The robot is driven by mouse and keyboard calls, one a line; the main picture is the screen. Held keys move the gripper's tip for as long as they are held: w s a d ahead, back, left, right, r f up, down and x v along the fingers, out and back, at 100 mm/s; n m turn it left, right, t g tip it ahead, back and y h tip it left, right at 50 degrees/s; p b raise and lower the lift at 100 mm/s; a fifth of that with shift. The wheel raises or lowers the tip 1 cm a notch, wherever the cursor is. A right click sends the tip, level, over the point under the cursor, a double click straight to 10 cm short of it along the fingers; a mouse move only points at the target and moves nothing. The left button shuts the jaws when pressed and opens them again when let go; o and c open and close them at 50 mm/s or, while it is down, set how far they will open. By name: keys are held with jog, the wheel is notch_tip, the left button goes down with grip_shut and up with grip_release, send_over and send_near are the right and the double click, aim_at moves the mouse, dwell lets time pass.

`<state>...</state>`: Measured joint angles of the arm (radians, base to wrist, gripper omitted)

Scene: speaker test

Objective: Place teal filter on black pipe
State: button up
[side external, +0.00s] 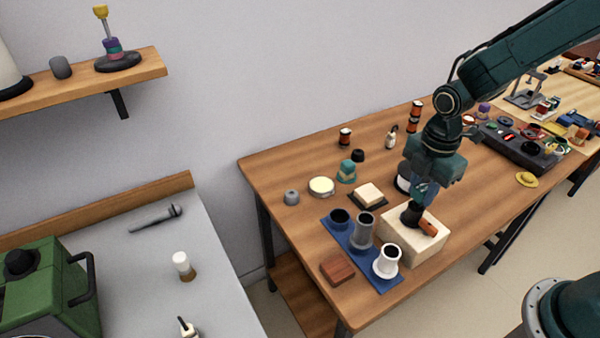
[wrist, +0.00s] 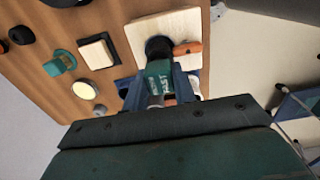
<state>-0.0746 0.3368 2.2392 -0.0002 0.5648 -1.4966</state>
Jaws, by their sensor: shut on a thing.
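My gripper (side external: 424,194) is above the cream block (side external: 425,250) at the table's front. In the wrist view its blue fingers (wrist: 160,84) are shut on a teal piece with pale lettering, which looks like the teal filter (wrist: 159,76). A black round piece (side external: 411,214) on the block is just below it; whether they touch is unclear. A dark pipe (side external: 340,221), a grey pipe (side external: 363,232) and a white pipe (side external: 386,262) stand upright on a blue mat (side external: 352,262) left of the block. I cannot tell which dark piece is the black pipe.
An orange piece (side external: 430,227) lies on the block beside the black piece. A teal and tan object (side external: 346,172), a round pale disc (side external: 321,187) and a brown block (side external: 337,268) stand nearby. Several small items crowd the table's far side.

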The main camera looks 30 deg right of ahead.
aim_at(424, 188)
jog(key=shift+f, duration=0.1)
jog(key=o, duration=0.9)
jog(key=shift+o, duration=0.2)
notch_tip(424, 188, up, 12)
jog(key=shift+r, duration=0.2)
dwell(0.4)
